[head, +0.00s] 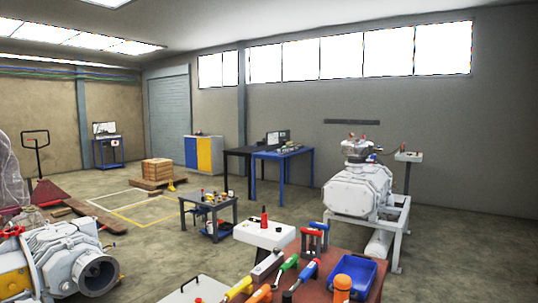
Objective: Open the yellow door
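The yellow door (204,154) is on the front of a low cabinet (217,155) that stands against the far wall, left of the picture's middle. The door looks shut and upright. The handle is too small to make out. Neither of my grippers is in the head view.
A wooden workbench (365,254) with tools is close in front. A small cart (209,216) and a pallet with boxes (157,171) stand between here and the cabinet. A grey-white machine (355,190) is at right. Open floor (160,240) lies left of the cart.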

